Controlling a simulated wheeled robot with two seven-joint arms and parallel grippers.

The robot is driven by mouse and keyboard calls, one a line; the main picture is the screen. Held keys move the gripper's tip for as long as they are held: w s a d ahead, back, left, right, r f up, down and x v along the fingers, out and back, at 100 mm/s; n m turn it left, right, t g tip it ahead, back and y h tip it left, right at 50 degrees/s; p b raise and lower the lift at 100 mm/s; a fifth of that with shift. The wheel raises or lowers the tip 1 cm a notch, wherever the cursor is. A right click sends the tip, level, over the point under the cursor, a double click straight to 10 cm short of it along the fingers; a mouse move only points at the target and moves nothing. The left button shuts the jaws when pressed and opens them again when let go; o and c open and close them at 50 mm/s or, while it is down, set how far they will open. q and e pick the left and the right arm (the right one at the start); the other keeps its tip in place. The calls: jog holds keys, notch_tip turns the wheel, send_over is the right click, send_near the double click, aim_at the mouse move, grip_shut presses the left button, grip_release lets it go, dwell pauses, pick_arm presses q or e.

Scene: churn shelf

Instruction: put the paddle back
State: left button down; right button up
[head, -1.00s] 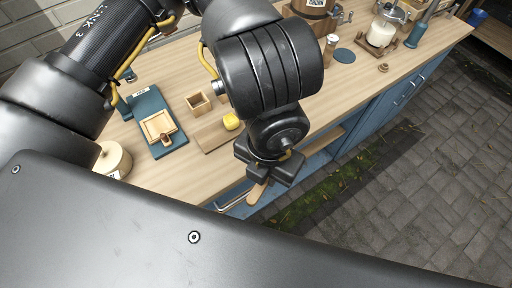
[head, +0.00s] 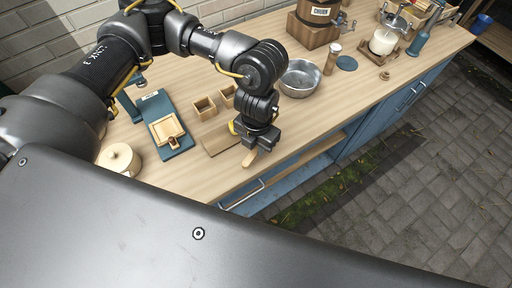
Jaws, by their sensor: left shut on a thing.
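My left gripper (head: 258,143) points down near the counter's front edge. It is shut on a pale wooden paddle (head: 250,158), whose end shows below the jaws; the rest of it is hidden. A flat wooden board (head: 220,139) lies on the counter just left of the gripper. A bit of yellow shows between board and gripper, partly hidden. A blue stand (head: 176,112) with a label lies further left, with a square wooden tray (head: 156,127) on it. My right gripper is not in view.
Two small wooden boxes (head: 205,108) and a steel bowl (head: 300,79) stand behind. A lidded wooden jar (head: 120,159) stands at left. The churn (head: 317,14), a blue disc (head: 347,63) and a glass jar (head: 384,41) are further right.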

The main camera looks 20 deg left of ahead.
aim_at(256, 147)
pick_arm(q)
jog(key=shift+w+a+f, duration=0.15)
jog(key=shift+f, duration=0.05)
notch_tip(256, 147, down, 3)
jog(key=shift+r+p, duration=0.1)
jog(key=shift+p, duration=0.55)
jog(key=shift+w+f, duration=0.1)
jog(key=shift+f, duration=0.15)
jog(key=shift+f, duration=0.2)
jog(key=c, duration=1.3)
grip_release()
jog(key=shift+r, duration=0.15)
